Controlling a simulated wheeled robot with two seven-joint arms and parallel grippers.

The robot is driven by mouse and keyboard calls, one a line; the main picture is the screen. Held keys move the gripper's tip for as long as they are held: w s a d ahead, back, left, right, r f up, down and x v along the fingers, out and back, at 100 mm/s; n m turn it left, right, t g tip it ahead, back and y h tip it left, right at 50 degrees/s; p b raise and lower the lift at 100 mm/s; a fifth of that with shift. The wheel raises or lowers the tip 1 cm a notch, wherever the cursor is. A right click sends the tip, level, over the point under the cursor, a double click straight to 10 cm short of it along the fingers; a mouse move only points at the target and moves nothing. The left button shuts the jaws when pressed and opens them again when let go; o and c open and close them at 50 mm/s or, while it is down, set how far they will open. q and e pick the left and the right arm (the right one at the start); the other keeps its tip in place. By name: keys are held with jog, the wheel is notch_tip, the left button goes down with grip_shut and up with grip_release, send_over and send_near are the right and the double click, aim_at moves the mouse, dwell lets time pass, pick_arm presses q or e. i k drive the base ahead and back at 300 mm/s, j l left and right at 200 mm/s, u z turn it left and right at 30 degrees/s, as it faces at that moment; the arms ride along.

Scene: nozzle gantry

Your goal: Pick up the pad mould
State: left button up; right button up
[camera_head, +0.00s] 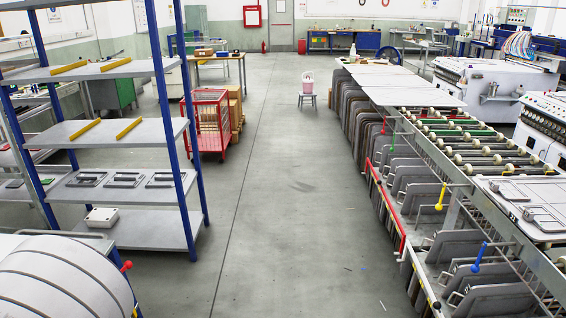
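Several dark grey, flat, frame-like pieces lie on a shelf of the blue-post rack at the left; they may be pad moulds, but I cannot tell for sure. One such piece (88,180) is at the left, one (125,180) in the middle and one (161,180) at the right of that shelf. Flat grey pieces with handles (544,219) also lie on the roller bench at the right. Neither of my grippers is in view.
The rack (190,150) has blue posts and yellow strips on its upper shelves. A striped grey drum (60,280) fills the lower left corner. A red cage cart (206,122) stands behind the rack. The long gantry bench (475,150) lines the right. The floor aisle (290,190) between is clear.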

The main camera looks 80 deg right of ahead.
aim_at(547, 221)
jog(key=z, duration=1.1)
jog(key=l+z, duration=0.1)
jog(key=z, duration=1)
jog(key=l+z, duration=0.15)
jog(key=z, duration=0.95)
jog(key=l+z, duration=0.1)
jog(key=z, duration=1)
jog(key=i+j+u, duration=0.3)
jog(key=i, duration=1)
jog(key=i+u, duration=0.3)
jog(key=i, duration=0.95)
